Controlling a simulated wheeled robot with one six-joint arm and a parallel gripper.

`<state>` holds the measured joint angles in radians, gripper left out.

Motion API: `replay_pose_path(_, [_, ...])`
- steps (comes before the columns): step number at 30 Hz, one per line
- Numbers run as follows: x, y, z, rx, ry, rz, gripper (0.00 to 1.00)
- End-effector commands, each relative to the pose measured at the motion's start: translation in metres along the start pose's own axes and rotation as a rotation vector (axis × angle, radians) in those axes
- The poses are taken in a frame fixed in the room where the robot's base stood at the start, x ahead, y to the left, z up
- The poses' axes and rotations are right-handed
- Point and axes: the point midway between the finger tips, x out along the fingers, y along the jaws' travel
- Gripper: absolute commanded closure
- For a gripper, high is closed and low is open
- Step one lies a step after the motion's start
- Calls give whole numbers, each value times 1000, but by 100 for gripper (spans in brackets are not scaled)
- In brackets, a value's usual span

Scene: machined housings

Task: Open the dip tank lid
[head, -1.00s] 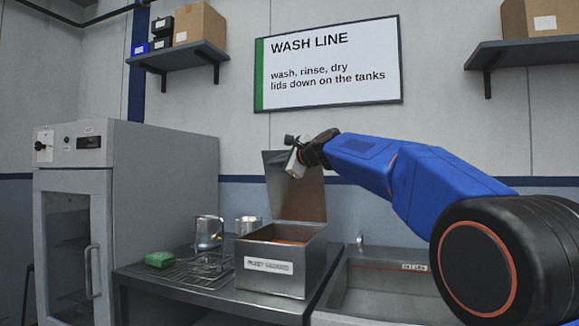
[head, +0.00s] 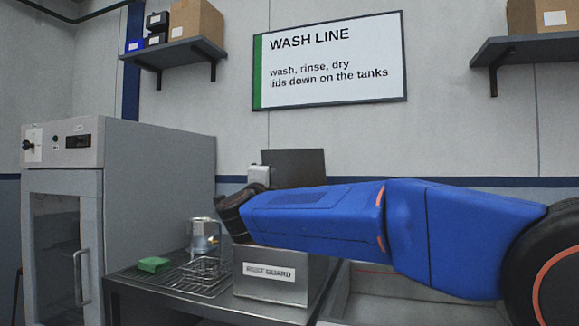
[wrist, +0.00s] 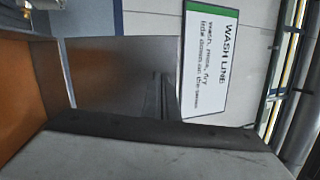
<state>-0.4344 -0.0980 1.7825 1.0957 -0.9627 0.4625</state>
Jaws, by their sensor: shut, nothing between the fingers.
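The dip tank (head: 272,280) is a steel box with a label reading "RUST GUARD", on the bench in the head view. Its lid (head: 300,166) stands up at the tank's back edge, well open. In the wrist view the lid (wrist: 100,72) is a grey panel behind my fingers, with an orange surface at the left. My gripper (head: 259,174) is beside the lid's left part, its fingers shut and empty; they also show in the wrist view (wrist: 160,98). I cannot tell whether they touch the lid. My arm hides the tank's opening and the lid's lower part.
A metal jug (head: 204,238), a wire basket (head: 203,270) and a green block (head: 154,265) are left of the tank. A grey cabinet (head: 150,180) stands further left. A sink (head: 370,282) is to the right, partly behind my arm. A wall sign (head: 330,60) hangs above.

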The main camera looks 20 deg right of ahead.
Motion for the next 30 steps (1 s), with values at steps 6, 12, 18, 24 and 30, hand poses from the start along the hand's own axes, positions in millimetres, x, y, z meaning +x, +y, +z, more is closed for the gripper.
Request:
replay_pose_path(6, [-45,-1,-22,-114,136,-45,100])
replay_pose_path(12, [-54,-2,-30,-146,177,-56,100])
replay_pose_path(18, [-34,-3,-34,-147,180,-56,100])
replay_pose_path(24, [0,-6,-40,-147,180,-57,100])
replay_pose_path(30, [35,-8,-46,-146,179,-57,100])
